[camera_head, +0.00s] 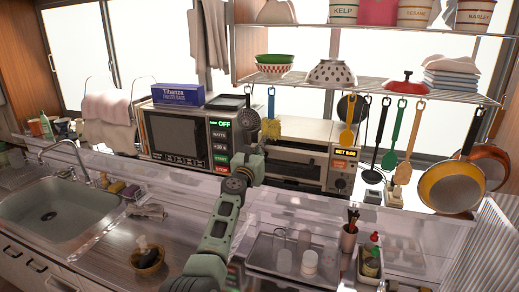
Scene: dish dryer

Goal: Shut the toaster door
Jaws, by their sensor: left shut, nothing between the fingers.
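The toaster oven (342,166) stands on the back counter, right of the microwave. It has a pale body and an orange-lit display. Its dark front, with a horizontal bar across it, faces me; my arm and the hanging utensils partly cover its left side. How far its door stands open is hard to tell. My left arm reaches up from the bottom, and my left gripper (256,147) is at the left end of the toaster's front, small and partly hidden by its own wrist. It is shut and empty; contact with the door is unclear. My right gripper is out of view.
The microwave (180,137) with a blue box (178,94) on top is to the left. Utensils, including a green spatula (389,160), and pans (450,187) hang from a rack (345,83). A clear ledge and a utensil cup (348,238) are in front. The sink (48,207) is at left.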

